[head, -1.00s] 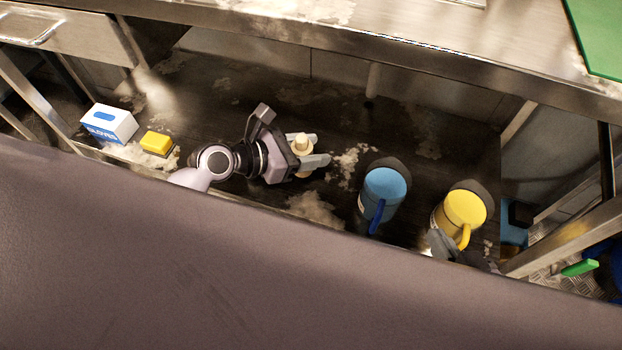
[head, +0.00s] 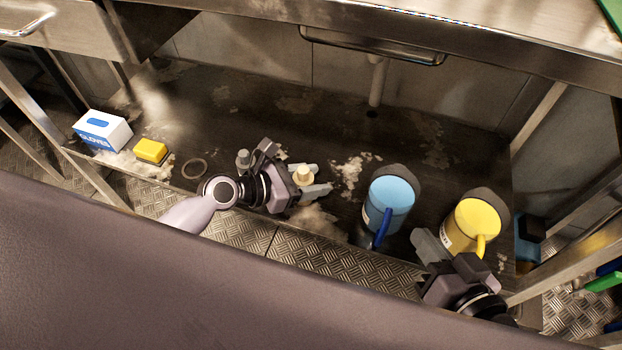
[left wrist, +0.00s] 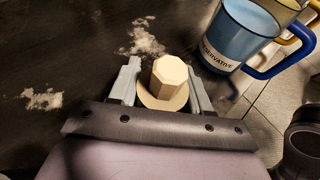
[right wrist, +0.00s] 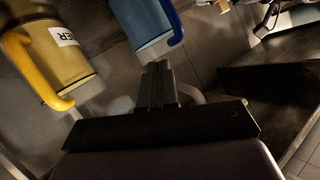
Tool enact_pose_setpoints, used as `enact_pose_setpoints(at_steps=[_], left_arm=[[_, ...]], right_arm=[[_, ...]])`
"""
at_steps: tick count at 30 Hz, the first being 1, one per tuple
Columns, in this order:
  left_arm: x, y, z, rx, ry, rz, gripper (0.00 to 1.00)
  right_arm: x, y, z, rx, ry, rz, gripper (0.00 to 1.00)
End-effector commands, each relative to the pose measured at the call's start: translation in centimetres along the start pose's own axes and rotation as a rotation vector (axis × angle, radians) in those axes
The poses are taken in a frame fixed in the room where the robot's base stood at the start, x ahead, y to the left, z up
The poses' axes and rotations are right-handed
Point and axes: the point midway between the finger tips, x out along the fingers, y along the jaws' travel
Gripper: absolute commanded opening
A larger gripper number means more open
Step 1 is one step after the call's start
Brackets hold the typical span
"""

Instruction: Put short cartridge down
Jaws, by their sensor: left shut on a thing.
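The short cartridge (head: 303,174) is a cream piece with a faceted top and a wider round base. My left gripper (head: 312,181) is shut on it above the dark lower shelf (head: 270,110). In the left wrist view the cartridge (left wrist: 170,82) stands upright between the two grey fingers (left wrist: 163,90). Its underside is hidden, so I cannot tell whether it touches the shelf. My right gripper (head: 424,243) is at the shelf's front, by the mugs. Its fingers (right wrist: 157,85) are together and empty in the right wrist view.
A blue jug (head: 391,194) and a yellow jug (head: 472,224) stand right of the cartridge. At left are a glove box (head: 103,130), a yellow block (head: 151,151), a flat ring (head: 194,169) and a small grey piece (head: 242,158). The shelf's back middle is clear. A counter edge overhangs.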

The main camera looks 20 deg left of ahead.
Motion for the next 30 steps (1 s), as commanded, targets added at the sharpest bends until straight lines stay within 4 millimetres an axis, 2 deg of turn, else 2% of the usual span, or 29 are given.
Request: enact_pose_setpoints(at_steps=[2, 3, 5, 17, 21, 25, 30], left_arm=[[0.1, 0.0, -0.2, -0.001, -0.001, 0.000, 0.12], [0.1, 0.0, -0.3, 0.000, 0.000, 0.000, 0.54], [0.1, 0.0, -0.2, 0.000, 0.000, 0.000, 0.73], [-0.4, 0.0, 0.1, -0.002, 0.002, 0.000, 0.73], [-2.6, 0.0, 0.2, -0.002, 0.003, 0.001, 0.73], [-5.4, 0.0, 0.2, -0.002, 0.004, 0.000, 0.73], [-8.7, -0.1, 0.1, -0.001, 0.004, 0.000, 0.73]], right_arm=[[0.1, 0.0, 0.1, 0.001, 0.001, -0.001, 0.00], [0.0, 0.0, 0.1, 0.001, 0.001, -0.002, 0.00], [0.0, 0.0, 0.0, 0.001, 0.001, -0.002, 0.00], [-0.1, -0.1, -0.3, -0.003, 0.002, 0.001, 0.00], [-0.4, 0.1, -1.1, -0.029, 0.003, 0.021, 0.00], [-1.1, 1.0, -0.1, -0.053, -0.032, 0.065, 0.00], [-1.6, 1.3, -0.4, -0.085, -0.038, 0.093, 0.00]])
